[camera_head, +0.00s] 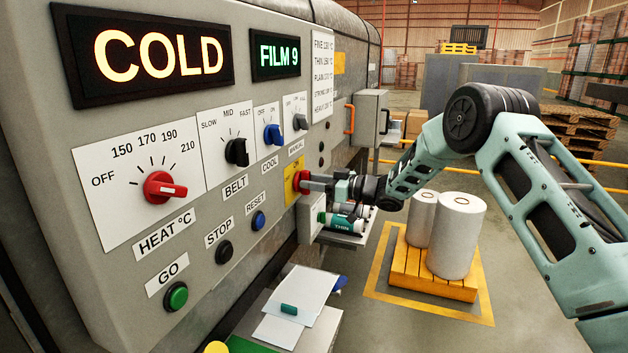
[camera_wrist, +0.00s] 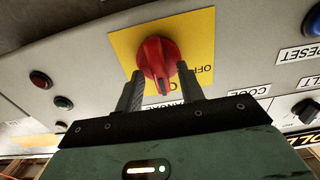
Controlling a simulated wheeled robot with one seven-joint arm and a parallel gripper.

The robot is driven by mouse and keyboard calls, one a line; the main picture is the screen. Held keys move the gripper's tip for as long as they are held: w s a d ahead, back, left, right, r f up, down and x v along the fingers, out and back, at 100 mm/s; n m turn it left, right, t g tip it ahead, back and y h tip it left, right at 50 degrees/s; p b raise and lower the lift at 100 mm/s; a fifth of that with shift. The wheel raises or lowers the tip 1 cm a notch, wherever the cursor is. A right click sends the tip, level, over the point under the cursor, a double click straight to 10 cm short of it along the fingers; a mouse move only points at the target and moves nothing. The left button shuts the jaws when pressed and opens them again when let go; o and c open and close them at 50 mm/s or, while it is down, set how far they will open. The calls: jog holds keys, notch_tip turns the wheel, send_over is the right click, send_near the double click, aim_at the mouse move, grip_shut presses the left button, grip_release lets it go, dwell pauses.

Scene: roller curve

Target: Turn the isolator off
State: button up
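The isolator is a red rotary knob (camera_head: 301,180) on a yellow plate (camera_head: 290,186), on the grey panel below the word MANUAL. The knob (camera_wrist: 158,60) shows close up in the wrist view, with its grip bar running roughly up and down the picture. My gripper (camera_head: 308,181) is right at the knob. In the wrist view, my gripper's (camera_wrist: 160,80) two fingers stand apart, one on each side of the knob. Gaps seem to show beside the bar; firm contact cannot be made out. Lettering on the yellow plate (camera_wrist: 125,45) is upside down and partly hidden.
The panel also carries a red heat knob (camera_head: 164,188), a black belt knob (camera_head: 237,152), a blue cool knob (camera_head: 273,134) and several push buttons. The display (camera_head: 150,53) reads COLD. A shelf with a tool (camera_head: 343,222) sits just below my gripper.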

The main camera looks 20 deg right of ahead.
grip_shut()
jog(key=shift+f+n+b, duration=0.15)
jog(key=shift+n+b, duration=0.15)
jog(key=shift+b, duration=0.35)
jog(key=n+b, duration=0.5)
jog(key=b, duration=0.3)
jog(key=n+b, duration=0.6)
jog(key=b, duration=0.2)
jog(key=n+b, duration=0.6)
jog(key=b, duration=0.3)
jog(key=shift+s+a+f, duration=0.25)
jog(key=shift+s+f, duration=0.05)
jog(key=shift+f, duration=0.05)
jog(key=shift+n, duration=0.3)
